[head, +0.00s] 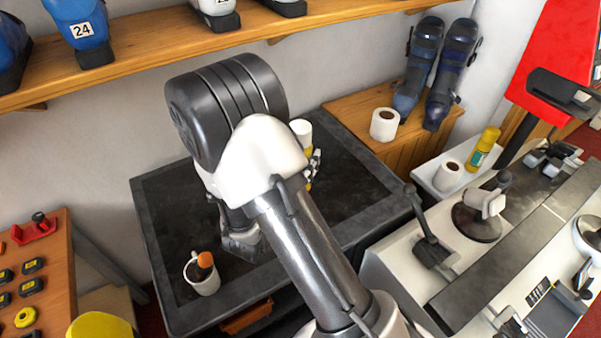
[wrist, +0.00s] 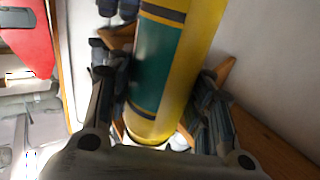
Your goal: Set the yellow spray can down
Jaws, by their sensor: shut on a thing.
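The yellow spray can (wrist: 205,45) with a green label and dark bands stands large between my gripper's fingers (wrist: 160,105) in the wrist view. My gripper is shut on it. In the head view my gripper (head: 314,165) is largely behind my own arm, over the dark-topped bench (head: 350,170). Only slivers of yellow (head: 308,186) show beside the fingers there. A white round-topped thing (head: 301,130) shows just above them; I cannot tell whether it is part of the can. The can's base is hidden in the head view, so I cannot tell whether it touches the bench.
A white mug (head: 205,284) with an orange-topped tool stands at the bench's front left. A white roll (head: 384,124) and ski boots (head: 420,70) are on the wooden bench behind. Another yellow can (head: 483,148) and a roll (head: 448,175) stand right. Bare bench top lies right of my gripper.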

